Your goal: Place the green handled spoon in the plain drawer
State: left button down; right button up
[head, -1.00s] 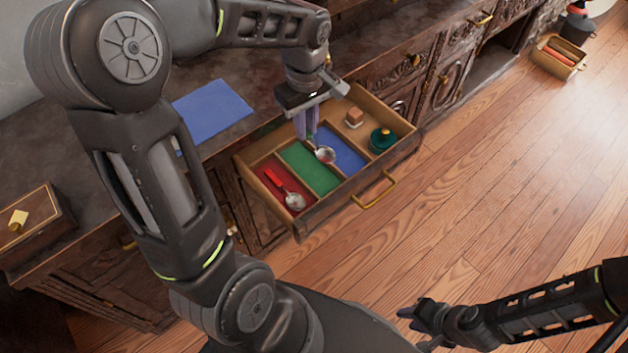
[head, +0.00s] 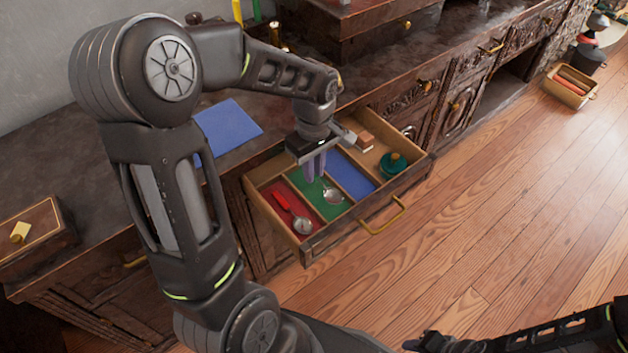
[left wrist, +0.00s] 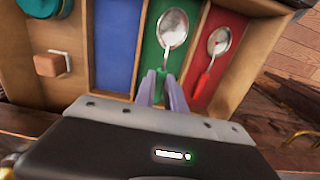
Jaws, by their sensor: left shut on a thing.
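The green-handled spoon (head: 333,196) lies over the green compartment (head: 310,193) of the open drawer (head: 350,220). My left gripper (head: 314,170) points down into the drawer and is shut on the spoon's green handle. In the left wrist view the fingertips (left wrist: 162,90) pinch the handle, and the silver bowl (left wrist: 172,28) extends away from them inside the green compartment. I cannot tell whether the spoon touches the bottom. A red-handled spoon (head: 300,222) lies in the red compartment beside it. My right gripper (head: 428,342) is low at the bottom edge, partly cut off.
The blue compartment (head: 352,178) is empty. The wooden side section holds a small brown and white block (head: 366,142) and a teal round lid (head: 393,163). A blue mat (head: 228,128) lies on the counter. A box (head: 35,235) stands at left.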

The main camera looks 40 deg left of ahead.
pick_arm(q)
jog(key=shift+r, duration=0.1)
jog(key=shift+f+b, duration=0.45)
jog(key=shift+f, duration=1.45)
jog(key=shift+f, duration=0.15)
jog(key=c, duration=1.4)
grip_release()
jog(key=shift+r, duration=0.3)
notch_tip(320, 180, up, 12)
jog(key=p, duration=0.2)
jog(key=shift+p, duration=0.35)
jog(key=shift+f, duration=0.1)
